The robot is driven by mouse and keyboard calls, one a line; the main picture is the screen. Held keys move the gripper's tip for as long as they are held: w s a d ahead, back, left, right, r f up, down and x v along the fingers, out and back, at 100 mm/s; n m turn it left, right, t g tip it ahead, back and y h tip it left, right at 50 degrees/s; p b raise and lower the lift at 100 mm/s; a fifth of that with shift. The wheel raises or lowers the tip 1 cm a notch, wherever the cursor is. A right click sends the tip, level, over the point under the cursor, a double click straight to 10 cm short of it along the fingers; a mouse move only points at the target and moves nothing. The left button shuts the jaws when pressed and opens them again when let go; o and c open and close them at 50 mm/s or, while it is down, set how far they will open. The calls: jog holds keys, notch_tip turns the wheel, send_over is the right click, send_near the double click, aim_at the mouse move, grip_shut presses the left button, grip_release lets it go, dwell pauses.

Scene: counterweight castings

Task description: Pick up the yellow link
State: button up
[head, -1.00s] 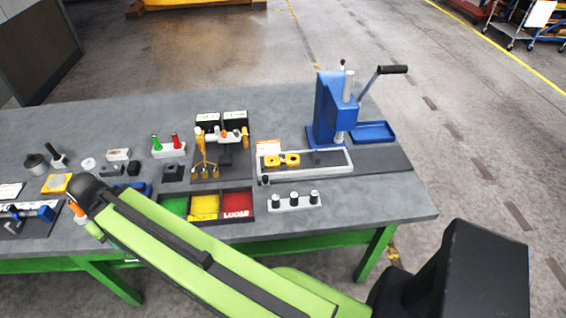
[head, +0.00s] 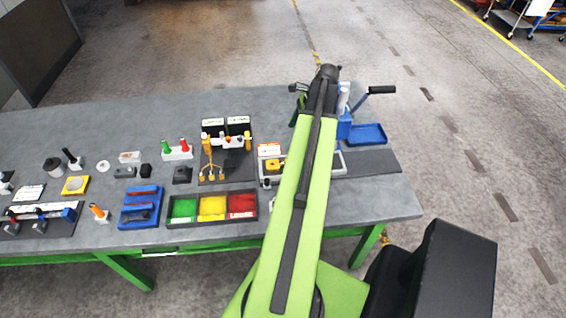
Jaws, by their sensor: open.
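Left are a three-colour bin (head: 168,222), a tool stand (head: 237,177) and a blue tool tray (head: 141,190). The bench's right end (head: 390,200) is clear.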

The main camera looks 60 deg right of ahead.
jog(key=b, duration=1.1)
send_near(275, 164)
notch_tip(275, 164, down, 3)
jog(key=shift+w+d, duration=0.1)
jog(key=shift+w+f+b, duration=0.15)
jog(key=shift+w+b, duration=0.1)
jog(key=shift+b, duration=0.05)
jog(key=b+x, duration=0.2)
jog(key=a+b+x, duration=0.1)
jog(key=b+x, duration=0.1)
jog(key=x, duration=0.1)
jog(key=shift+w+b, duration=0.1)
jog(key=shift+b, duration=0.2)
jog(key=shift+c, duration=0.2)
grip_shut()
